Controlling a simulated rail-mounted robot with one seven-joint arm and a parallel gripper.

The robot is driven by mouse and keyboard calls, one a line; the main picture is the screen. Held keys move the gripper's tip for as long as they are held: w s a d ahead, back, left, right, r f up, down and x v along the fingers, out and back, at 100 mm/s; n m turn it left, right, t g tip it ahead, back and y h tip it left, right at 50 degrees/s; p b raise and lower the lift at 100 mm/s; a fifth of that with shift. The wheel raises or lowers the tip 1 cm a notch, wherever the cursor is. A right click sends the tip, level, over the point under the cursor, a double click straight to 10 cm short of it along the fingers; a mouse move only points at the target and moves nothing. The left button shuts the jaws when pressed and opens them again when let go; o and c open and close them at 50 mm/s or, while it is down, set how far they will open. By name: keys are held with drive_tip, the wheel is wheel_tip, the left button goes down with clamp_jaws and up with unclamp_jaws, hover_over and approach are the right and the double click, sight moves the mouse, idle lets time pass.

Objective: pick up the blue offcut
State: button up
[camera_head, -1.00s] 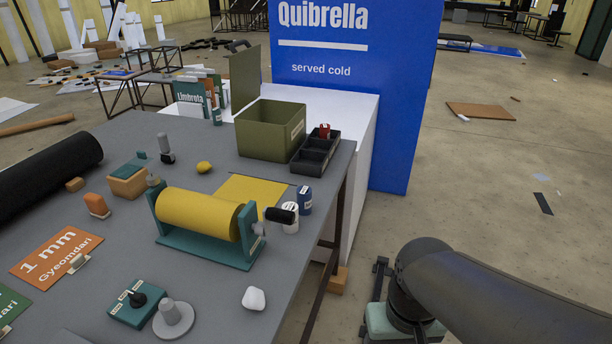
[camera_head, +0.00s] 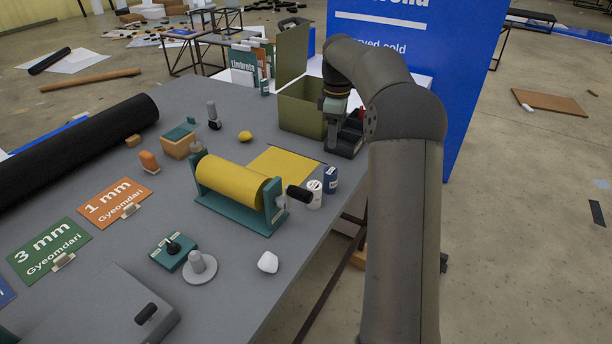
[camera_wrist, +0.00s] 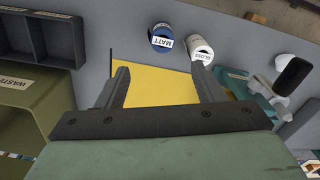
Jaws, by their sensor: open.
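I cannot make out a blue offcut in either view. My gripper (camera_wrist: 160,72) is open and empty in the wrist view, with its two dark fingers apart above the yellow sheet (camera_wrist: 158,88). In the head view my gripper (camera_head: 333,122) hangs beside the olive bin (camera_head: 298,112) and near the black compartment tray (camera_head: 347,142); its fingers are hard to see there. The bin carries a "WASTE" label in the wrist view (camera_wrist: 40,95). My arm and gripper hide part of the bin and tray.
A blue tin (camera_head: 330,180) and a white tin (camera_head: 314,195) stand near the yellow sheet. A yellow roll (camera_head: 232,181) sits in a teal stand. A yellow lump (camera_head: 245,136), an orange piece (camera_head: 149,161) and a white lump (camera_head: 268,262) lie on the grey table (camera_head: 225,300).

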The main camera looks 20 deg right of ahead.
sight(330, 181)
wheel_tip(330, 181, down, 12)
drive_tip(key=shift+p, duration=0.85)
drive_tip(key=shift+s+a+f+p, duration=0.1)
drive_tip(key=shift+f+p, duration=0.35)
drive_tip(key=shift+f, duration=0.85)
drive_tip(key=shift+s+a+f+p, duration=0.1)
drive_tip(key=shift+f+p, duration=0.3)
drive_tip(key=shift+f, duration=0.9)
drive_tip(key=c, duration=1.1)
